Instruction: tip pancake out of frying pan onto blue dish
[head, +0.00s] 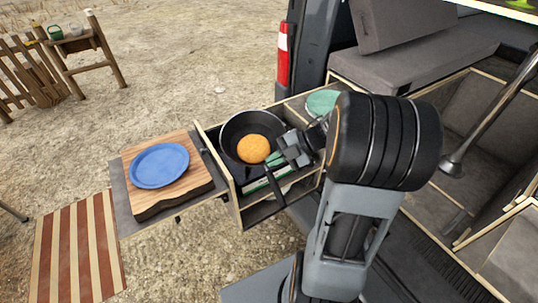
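The golden-brown pancake (252,149) lies in the dark frying pan (236,128). The pan is over the dark top of the pull-out kitchen drawer and looks about level; I cannot tell if it touches the surface below. The blue dish (159,166) is empty and lies on a wooden board, to the left of the pan. My gripper (279,157) is at the right side of the pan, by a green part that looks like the pan's handle. My own arm hides part of this area, and I cannot tell whether the fingers are closed on it.
The wooden board (180,198) rests on a grey side shelf (125,206) joined to the drawer box (233,202). A pale green round thing (321,102) is behind my gripper. The van's interior is at the right. A striped mat (78,250) lies on the ground at the left.

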